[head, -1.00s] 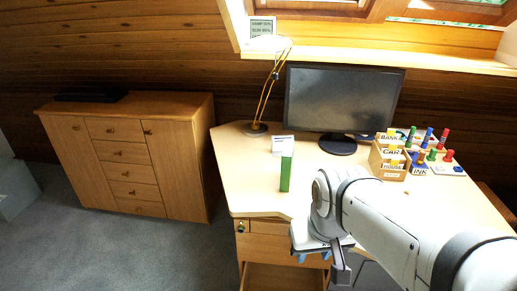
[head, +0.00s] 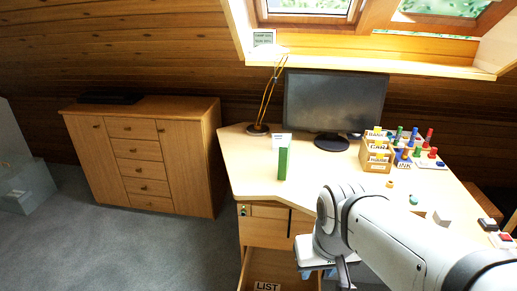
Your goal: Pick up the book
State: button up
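A narrow green block-like thing, probably the book (head: 282,164), stands upright on the light wooden desk (head: 250,170), left of its middle. Its cover markings cannot be made out. My gripper (head: 318,273) is low in front of the desk's front edge, to the right of and nearer than the book, and apart from it. Two blue fingertips show with a gap between them, and nothing is seen held. My wrist hides part of the gripper and part of the desk front.
A monitor (head: 335,100) and a lamp (head: 258,128) stand behind the book, with a small white card (head: 281,140) close by. A wooden card box (head: 376,152) and coloured pegs are at right. An open drawer holds a LIST label (head: 267,286). A cabinet (head: 140,150) stands left.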

aim_at(284, 146)
jog(key=z, duration=0.15)
jog(key=i, duration=0.9)
jog(key=u, duration=0.05)
